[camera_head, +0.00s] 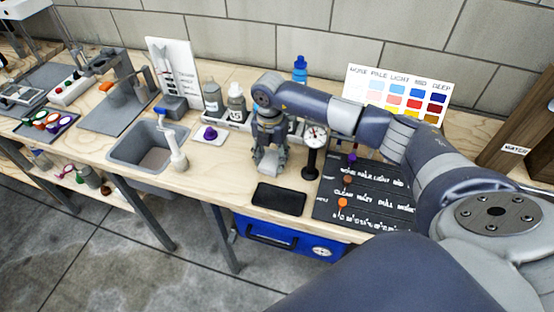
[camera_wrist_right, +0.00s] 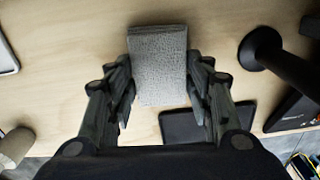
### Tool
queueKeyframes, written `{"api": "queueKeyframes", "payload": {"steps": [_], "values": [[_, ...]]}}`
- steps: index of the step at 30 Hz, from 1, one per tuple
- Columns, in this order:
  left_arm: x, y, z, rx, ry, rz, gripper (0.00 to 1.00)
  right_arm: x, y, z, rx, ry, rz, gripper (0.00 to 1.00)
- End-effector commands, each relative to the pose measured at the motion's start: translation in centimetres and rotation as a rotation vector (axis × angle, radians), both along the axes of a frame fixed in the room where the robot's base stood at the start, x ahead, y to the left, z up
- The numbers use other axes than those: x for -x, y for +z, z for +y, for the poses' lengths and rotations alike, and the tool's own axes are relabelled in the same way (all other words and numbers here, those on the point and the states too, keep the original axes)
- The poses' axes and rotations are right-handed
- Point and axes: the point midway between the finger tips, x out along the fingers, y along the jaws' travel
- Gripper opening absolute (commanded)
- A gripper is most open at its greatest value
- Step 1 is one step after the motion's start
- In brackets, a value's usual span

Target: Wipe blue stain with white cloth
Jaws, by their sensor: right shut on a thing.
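My right gripper (camera_head: 268,160) reaches down over the wooden bench, left of the round gauge on its black stand. In the right wrist view, my right gripper (camera_wrist_right: 158,85) is shut on a light grey-white, rough-textured folded cloth (camera_wrist_right: 160,62), with fingers along both its sides. The cloth is at or just above the wood; I cannot tell whether it touches. I see no blue stain in either view; the cloth and gripper cover part of the bench. My left gripper is not in view.
A black flat pad (camera_head: 279,198) lies at the bench's front edge near the gripper. The gauge stand (camera_head: 311,150) is close on the right, beside a black labelled board (camera_head: 350,200). A sink (camera_head: 150,148) and bottles (camera_head: 236,103) are to the left.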

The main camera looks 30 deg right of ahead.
Motion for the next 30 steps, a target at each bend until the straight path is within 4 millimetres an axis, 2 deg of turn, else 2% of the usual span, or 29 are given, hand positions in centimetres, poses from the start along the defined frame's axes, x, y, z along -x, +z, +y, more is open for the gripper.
{"api": "queueKeyframes", "payload": {"steps": [15,23,30], "values": [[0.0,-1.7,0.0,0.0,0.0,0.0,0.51,-2.6,-0.3,2.2,-0.001,0.0,-0.001,0.29],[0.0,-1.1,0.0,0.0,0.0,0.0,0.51,-2.4,-0.1,2.0,0.0,-0.001,0.0,0.29],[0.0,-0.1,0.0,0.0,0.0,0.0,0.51,-0.9,-0.1,0.7,0.003,-0.001,0.002,0.29]]}}
